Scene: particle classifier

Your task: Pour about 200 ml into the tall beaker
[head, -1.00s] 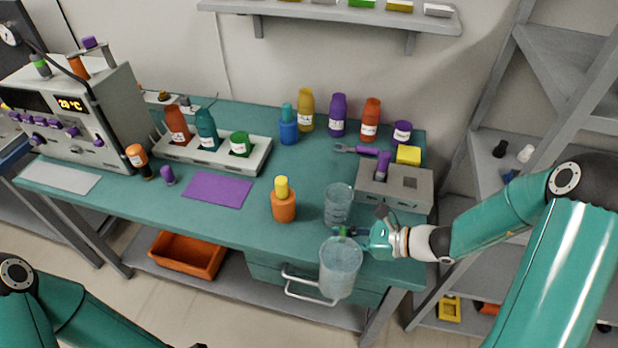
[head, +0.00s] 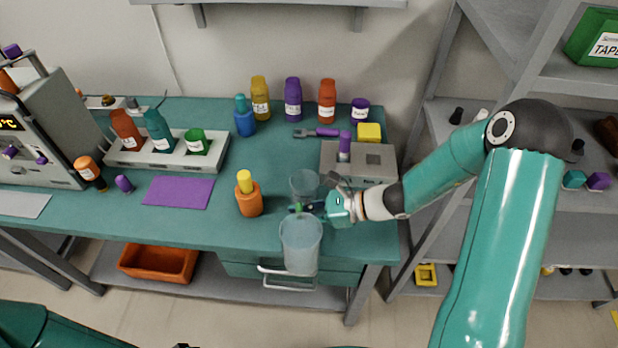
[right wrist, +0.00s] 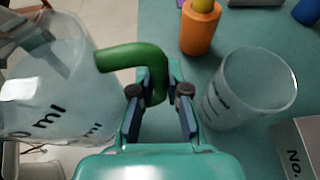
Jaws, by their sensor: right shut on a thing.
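A clear jug (head: 300,245) with a green handle hangs in front of the table's front edge and looks about upright in the head view. My right gripper (head: 316,208) is shut on its green handle (right wrist: 150,60). The jug's clear wall and black ml marks show in the right wrist view (right wrist: 50,90), with pale, cloudy contents. A clear beaker (head: 304,183) stands upright on the table just behind the jug, apart from it. It also shows in the right wrist view (right wrist: 245,90), right of the gripper; I cannot tell how full it is. My left gripper is out of view.
An orange bottle with a yellow cap (head: 249,200) stands left of the beaker. A grey block (head: 372,160) with a purple-topped item lies behind right. A purple mat (head: 178,191) lies left. A bottle rack (head: 120,158) stands farther left. Green tabletop is free between mat and orange bottle.

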